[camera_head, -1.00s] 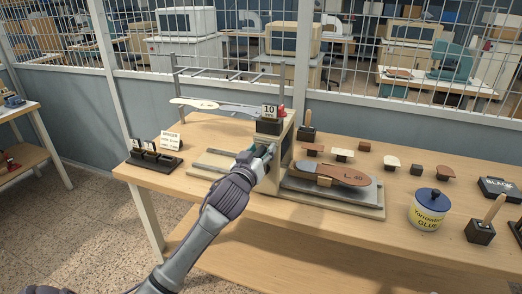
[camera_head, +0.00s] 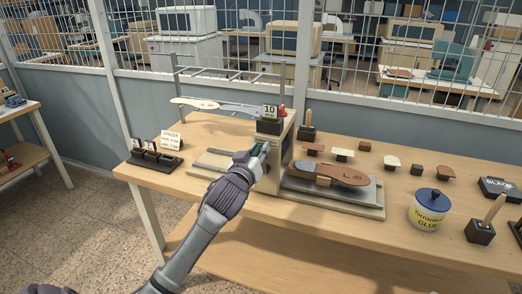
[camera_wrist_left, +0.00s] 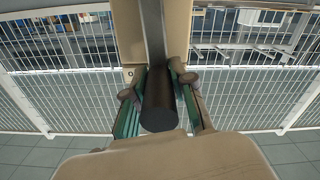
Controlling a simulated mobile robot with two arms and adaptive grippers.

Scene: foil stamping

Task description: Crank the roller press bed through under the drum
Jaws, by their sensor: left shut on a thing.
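The roller press (camera_head: 287,140) stands on the wooden table, with its drum hidden inside the housing. Its flat bed (camera_head: 372,205) shows on the right of the housing. A brown sole (camera_head: 345,174) marked L 40 lies on the bed's grey plate, with a small tan block on it. My left gripper (camera_head: 258,156) is at the press's front left side. In the left wrist view its fingers (camera_wrist_left: 161,112) are shut around a dark cylindrical crank handle (camera_wrist_left: 159,103). The gripper and arm hide the crank in the head view. My right gripper is out of view.
A block marked 10 (camera_head: 269,113) sits on top of the press. A stand of small stamps (camera_head: 153,160) is at the left. A glue jar (camera_head: 428,210), several handled stamps and a black pad (camera_head: 497,188) fill the right. A mesh partition stands behind.

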